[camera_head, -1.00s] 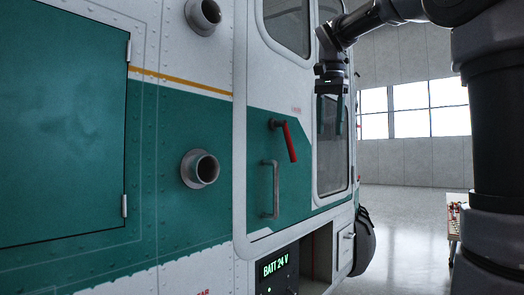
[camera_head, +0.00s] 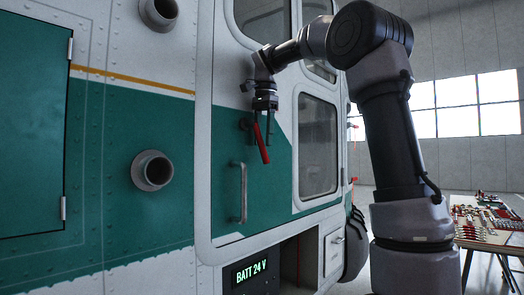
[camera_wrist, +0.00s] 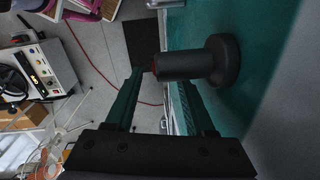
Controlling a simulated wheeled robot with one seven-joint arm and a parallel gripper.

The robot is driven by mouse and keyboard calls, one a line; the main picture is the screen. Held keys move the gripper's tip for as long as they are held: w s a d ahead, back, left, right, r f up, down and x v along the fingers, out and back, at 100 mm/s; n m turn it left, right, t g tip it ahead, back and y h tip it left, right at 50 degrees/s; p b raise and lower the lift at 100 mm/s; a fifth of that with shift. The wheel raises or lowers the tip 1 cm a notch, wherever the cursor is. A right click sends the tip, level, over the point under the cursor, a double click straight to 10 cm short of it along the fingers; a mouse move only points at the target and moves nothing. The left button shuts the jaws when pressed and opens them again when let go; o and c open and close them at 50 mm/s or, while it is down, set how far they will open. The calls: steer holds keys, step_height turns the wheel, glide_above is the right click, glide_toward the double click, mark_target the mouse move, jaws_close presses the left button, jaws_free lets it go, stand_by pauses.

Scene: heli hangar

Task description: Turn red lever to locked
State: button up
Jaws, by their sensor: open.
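The red lever (camera_head: 261,144) is on the green door panel of the helicopter, hanging down and tilted slightly right from its pivot. In the head view my gripper (camera_head: 264,122) points down at the lever's upper end and partly hides the pivot. In the wrist view the lever's dark round mount (camera_wrist: 223,60) and shaft lie beyond my two open fingers (camera_wrist: 158,88), with the shaft crossing near their tips. A bit of red shows at the shaft's left end. I cannot tell whether the fingers touch the lever.
A grey grab handle (camera_head: 238,192) is fixed below and left of the lever. A round port (camera_head: 152,170) sticks out further left. A lit "BATT 24 V" display (camera_head: 250,272) is below.

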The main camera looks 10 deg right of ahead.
mark_target(263, 157)
steer(key=shift+w+f, duration=0.15)
steer(key=shift+f, duration=1.9)
jaws_close()
steer(key=shift+a+r, duration=0.1)
